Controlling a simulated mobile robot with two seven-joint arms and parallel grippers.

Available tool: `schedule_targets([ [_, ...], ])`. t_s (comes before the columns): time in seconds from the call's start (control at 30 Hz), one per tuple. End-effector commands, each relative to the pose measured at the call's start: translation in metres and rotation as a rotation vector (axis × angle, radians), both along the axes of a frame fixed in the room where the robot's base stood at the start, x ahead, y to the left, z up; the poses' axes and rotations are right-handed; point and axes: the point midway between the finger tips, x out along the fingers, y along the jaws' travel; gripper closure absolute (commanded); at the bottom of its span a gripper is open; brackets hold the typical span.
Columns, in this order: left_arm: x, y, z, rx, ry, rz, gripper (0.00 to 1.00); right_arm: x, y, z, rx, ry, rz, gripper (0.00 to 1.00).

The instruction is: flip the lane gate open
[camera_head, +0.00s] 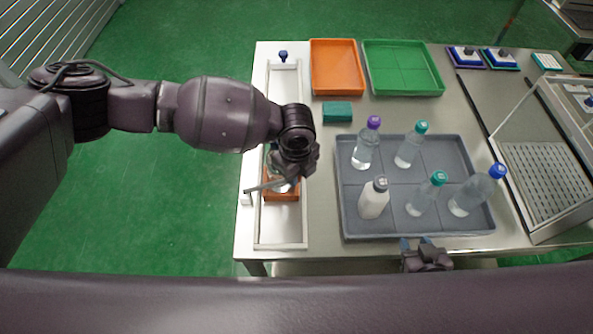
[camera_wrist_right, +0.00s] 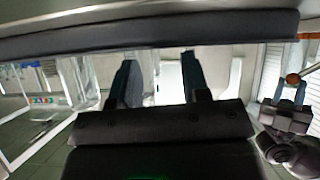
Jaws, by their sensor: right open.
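The lane (camera_head: 303,215) is a long pale frame with rails at the left of the table. A thin grey bar, seemingly the lane gate (camera_head: 263,187), slants across it from a post on the left rail. My left gripper (camera_head: 294,172) is over the lane at the bar's right end; its fingers are hidden, so contact is unclear. My right gripper (camera_head: 415,243) is open at the tray's front edge. Its two spread fingers show in the right wrist view (camera_wrist_right: 160,82).
An orange block (camera_head: 282,196) sits in the lane under my left gripper, beside something clear. A grey tray (camera_head: 390,232) holds several capped bottles. Orange (camera_head: 335,90) and green (camera_head: 400,88) trays and a teal block (camera_head: 337,112) lie behind. A clear-walled box (camera_head: 545,160) stands right.

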Motion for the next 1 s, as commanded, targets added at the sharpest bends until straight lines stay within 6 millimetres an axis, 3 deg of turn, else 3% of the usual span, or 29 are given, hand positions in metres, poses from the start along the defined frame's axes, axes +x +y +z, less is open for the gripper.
schedule_targets([
  [0.6, -0.002, 0.013, 0.013, -0.117, 0.005, 0.001, 1.0, 0.0, 0.0, 0.0, -0.001, 0.0, 0.001, 0.57],
  [0.77, -0.002, 0.013, 0.013, -0.117, 0.005, 0.001, 1.0, 0.002, 0.004, 0.001, 0.025, -0.017, 0.0, 0.8],
  [0.9, -0.002, 0.013, 0.013, -0.116, 0.005, 0.0, 1.0, 0.011, 0.026, 0.005, 0.162, -0.08, -0.01, 1.0],
  [1.0, -0.002, 0.013, 0.013, -0.115, 0.004, 0.0, 1.0, 0.019, 0.052, 0.009, 0.339, -0.145, -0.023, 1.0],
])
